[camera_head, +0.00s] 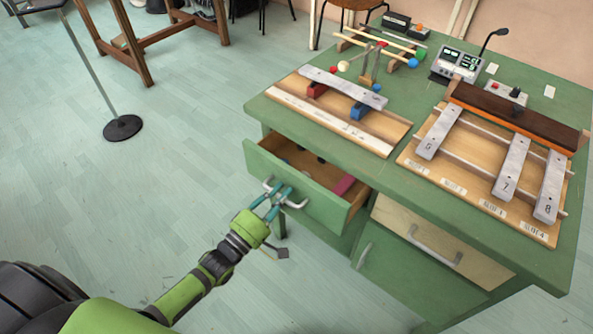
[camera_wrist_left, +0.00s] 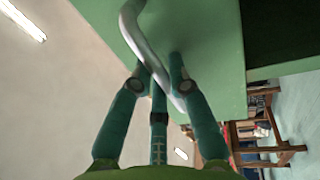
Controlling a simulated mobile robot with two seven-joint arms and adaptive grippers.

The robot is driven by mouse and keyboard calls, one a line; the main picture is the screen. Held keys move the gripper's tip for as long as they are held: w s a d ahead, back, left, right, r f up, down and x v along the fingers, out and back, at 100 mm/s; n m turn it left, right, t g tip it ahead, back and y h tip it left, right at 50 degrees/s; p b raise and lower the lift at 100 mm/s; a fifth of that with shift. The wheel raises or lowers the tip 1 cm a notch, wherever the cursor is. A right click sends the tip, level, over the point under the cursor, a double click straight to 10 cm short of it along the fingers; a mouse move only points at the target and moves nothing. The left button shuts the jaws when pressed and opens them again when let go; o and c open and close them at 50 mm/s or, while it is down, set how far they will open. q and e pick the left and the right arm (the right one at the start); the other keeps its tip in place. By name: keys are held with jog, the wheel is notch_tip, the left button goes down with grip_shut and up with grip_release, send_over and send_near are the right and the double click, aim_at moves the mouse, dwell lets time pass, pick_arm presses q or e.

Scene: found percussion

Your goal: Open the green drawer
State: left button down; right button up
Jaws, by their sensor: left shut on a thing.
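The green drawer (camera_head: 318,205) is on the left of the green desk and stands partly out, with its inside showing. In the drawer lie a pink thing (camera_head: 344,185) and some small dark things. My left gripper (camera_head: 273,197) is shut on the metal handle (camera_head: 295,204) at the drawer's front. In the left wrist view the fingers (camera_wrist_left: 163,82) close around the curved handle (camera_wrist_left: 148,50), in front of the green drawer face (camera_wrist_left: 205,40). My right gripper is not in view.
The green desk (camera_head: 560,92) carries boards with grey metal bars, mallets and a microphone device (camera_head: 458,64). A wooden-fronted drawer (camera_head: 440,243) and a green door (camera_head: 405,280) are right of the open drawer. A stand base (camera_head: 123,128) is on the floor at left. Floor left of the drawer is clear.

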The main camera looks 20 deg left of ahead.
pick_arm(q)
jog(key=r+p+v, duration=0.3)
jog(key=v, duration=1.3)
jog(key=shift+s+a, duration=0.25)
jog(key=shift+s, duration=0.4)
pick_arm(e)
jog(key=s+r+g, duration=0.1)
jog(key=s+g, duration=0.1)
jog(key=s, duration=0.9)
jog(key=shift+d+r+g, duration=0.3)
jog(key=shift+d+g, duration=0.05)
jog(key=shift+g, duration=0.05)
pick_arm(q)
jog(key=shift+r, duration=0.1)
jog(key=c, duration=1.1)
grip_release()
jog(key=shift+c, duration=0.2)
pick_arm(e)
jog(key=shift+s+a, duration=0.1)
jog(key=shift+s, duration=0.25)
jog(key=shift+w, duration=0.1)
